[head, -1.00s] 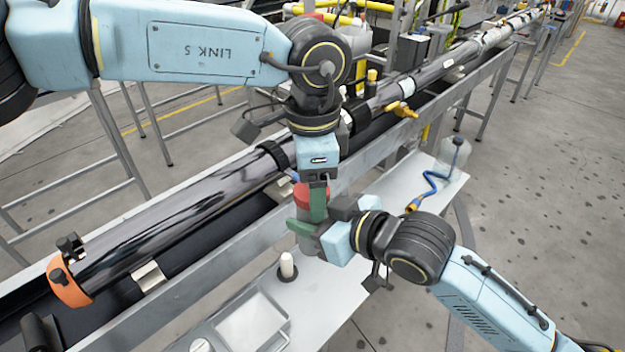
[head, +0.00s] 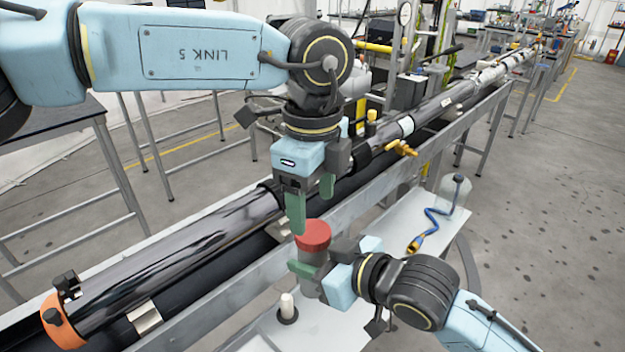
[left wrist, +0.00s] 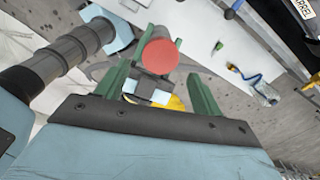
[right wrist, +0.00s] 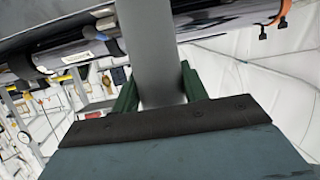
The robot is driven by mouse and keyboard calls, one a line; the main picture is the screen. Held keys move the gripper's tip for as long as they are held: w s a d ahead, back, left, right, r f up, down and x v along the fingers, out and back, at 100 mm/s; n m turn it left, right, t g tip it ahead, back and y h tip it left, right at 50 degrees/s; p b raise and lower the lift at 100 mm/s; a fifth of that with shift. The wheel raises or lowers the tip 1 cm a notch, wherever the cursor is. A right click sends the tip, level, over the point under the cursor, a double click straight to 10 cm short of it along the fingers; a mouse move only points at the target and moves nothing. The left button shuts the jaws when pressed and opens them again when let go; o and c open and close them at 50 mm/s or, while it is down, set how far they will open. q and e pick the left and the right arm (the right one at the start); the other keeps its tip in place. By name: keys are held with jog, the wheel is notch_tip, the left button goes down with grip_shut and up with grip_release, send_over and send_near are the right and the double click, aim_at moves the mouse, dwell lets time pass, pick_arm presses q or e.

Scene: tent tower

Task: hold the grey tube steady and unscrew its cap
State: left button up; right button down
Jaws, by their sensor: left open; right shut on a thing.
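The grey tube (head: 309,284) stands about upright over the bench, with the red cap (head: 313,235) on its top end. My right gripper (head: 303,268) comes from the right and is shut on the tube below the cap. The right wrist view shows the tube (right wrist: 150,55) between its green fingers. My left gripper (head: 312,212) points down just above the cap, open, its green fingers spread. In the left wrist view the cap (left wrist: 160,56) lies between the spread fingers, near their tips. I cannot tell whether the cap is loosened.
A long dark glossy pipe (head: 190,240) in a metal trough runs diagonally behind the tube. On the white bench (head: 400,225) stand a small white cylinder (head: 287,307) and a clear bottle with a blue hose (head: 435,222). The bench between them is mostly clear.

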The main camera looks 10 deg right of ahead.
aim_at(313, 231)
pick_arm(q)
jog(key=m, duration=0.7)
jog(key=shift+r, duration=0.35)
jog(key=m, duration=0.7)
jog(key=shift+r, duration=0.35)
jog(key=m, duration=0.7)
jog(key=shift+w+r+m, duration=0.1)
jog(key=shift+r+m, duration=0.2)
jog(key=shift+m, duration=0.1)
jog(key=m, duration=0.5)
jog(key=shift+r, duration=0.25)
jog(key=m, duration=0.3)
jog(key=shift+r, duration=0.15)
jog(key=shift+m, duration=0.3)
jog(key=shift+f, duration=4)
